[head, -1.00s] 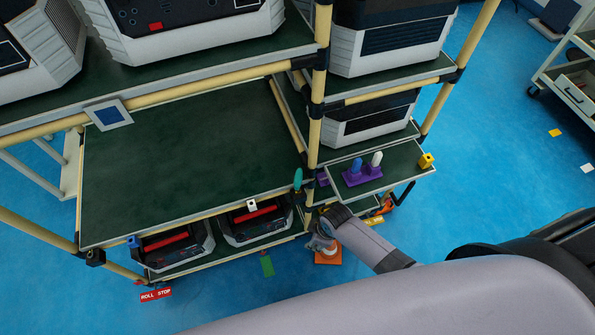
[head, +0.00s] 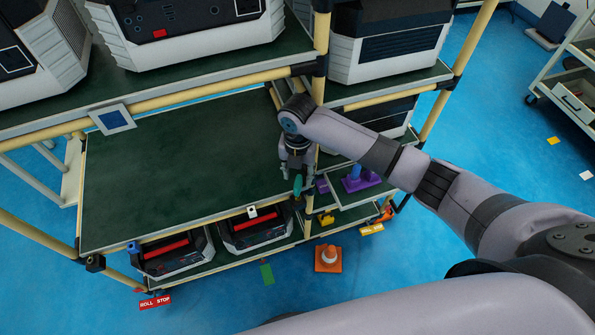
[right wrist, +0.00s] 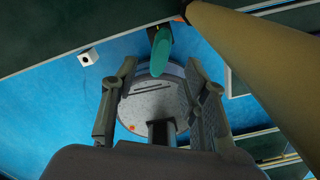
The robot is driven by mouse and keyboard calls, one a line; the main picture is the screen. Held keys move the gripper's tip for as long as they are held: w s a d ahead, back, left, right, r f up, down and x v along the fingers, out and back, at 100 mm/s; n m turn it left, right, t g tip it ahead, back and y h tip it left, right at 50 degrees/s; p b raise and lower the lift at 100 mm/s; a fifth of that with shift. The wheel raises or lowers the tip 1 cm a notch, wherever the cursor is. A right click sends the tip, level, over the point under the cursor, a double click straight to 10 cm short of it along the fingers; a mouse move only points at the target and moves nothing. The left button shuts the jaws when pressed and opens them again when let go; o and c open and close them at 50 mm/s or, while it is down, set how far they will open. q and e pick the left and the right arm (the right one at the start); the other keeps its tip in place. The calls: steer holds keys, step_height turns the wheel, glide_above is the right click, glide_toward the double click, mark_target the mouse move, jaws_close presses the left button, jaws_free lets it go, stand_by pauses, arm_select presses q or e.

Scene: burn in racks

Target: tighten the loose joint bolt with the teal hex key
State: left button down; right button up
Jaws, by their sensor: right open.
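The teal hex key (head: 297,185) stands at the front right corner of the middle shelf, by the yellow upright post. Its teal handle (right wrist: 157,62) also shows in the right wrist view, beside a black fitting (right wrist: 152,33) at the shelf edge. My right gripper (head: 292,172) is at the handle's upper end in the head view. In the right wrist view my right gripper (right wrist: 160,72) has its fingers spread, with the handle between and just beyond the tips. No grip on it shows. The loose bolt cannot be made out. My left gripper is out of view.
The yellow post (right wrist: 255,70) stands close to the right of my fingers. A purple holder (head: 360,182) is on the side shelf behind my arm. The green middle shelf (head: 180,165) is bare.

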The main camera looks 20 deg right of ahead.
mark_target(298, 184)
step_height(298, 184, down, 7)
steer(key=shift+s+a+r, duration=0.1)
stand_by(0.4)
jaws_close()
stand_by(0.8)
stand_by(0.3)
stand_by(0.4)
